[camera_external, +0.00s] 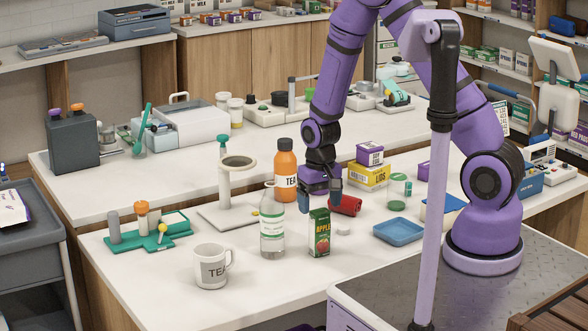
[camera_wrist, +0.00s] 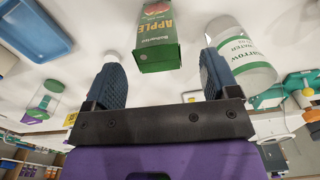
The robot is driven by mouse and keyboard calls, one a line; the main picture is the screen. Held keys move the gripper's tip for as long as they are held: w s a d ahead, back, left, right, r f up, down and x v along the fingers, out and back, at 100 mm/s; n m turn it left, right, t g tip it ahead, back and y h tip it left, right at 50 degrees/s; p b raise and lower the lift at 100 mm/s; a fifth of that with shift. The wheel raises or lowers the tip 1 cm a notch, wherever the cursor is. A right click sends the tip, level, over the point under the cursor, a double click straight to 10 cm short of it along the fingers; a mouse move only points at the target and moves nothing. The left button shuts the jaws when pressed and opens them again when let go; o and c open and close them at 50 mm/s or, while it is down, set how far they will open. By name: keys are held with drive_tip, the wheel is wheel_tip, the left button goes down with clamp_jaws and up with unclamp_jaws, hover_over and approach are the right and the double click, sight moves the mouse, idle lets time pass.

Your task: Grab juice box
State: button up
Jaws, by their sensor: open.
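The juice box (camera_external: 319,232) is a small upright green carton with "APPLE" on it and a red apple picture. It stands on the white counter, just right of a clear bottle with a green-and-white label (camera_external: 272,228). My gripper (camera_external: 321,198) hangs above and behind the box, open and empty. In the wrist view my gripper's dark fingers (camera_wrist: 162,62) are spread apart. The juice box (camera_wrist: 157,38) lies just beyond the fingertips, roughly in line with the gap. The bottle (camera_wrist: 241,55) shows near the right finger.
A red can (camera_external: 345,206) lies close to my gripper. An orange tea bottle (camera_external: 286,172) stands behind left, and a tea mug (camera_external: 211,266) front left. A blue tray (camera_external: 398,231) sits to the right. The counter in front of the box is clear.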

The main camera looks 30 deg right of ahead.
sight(320, 211)
drive_tip(key=shift+d+f, duration=0.1)
drive_tip(key=shift+f, duration=2.45)
drive_tip(key=c, duration=1.1)
drive_tip(key=shift+r, duration=0.1)
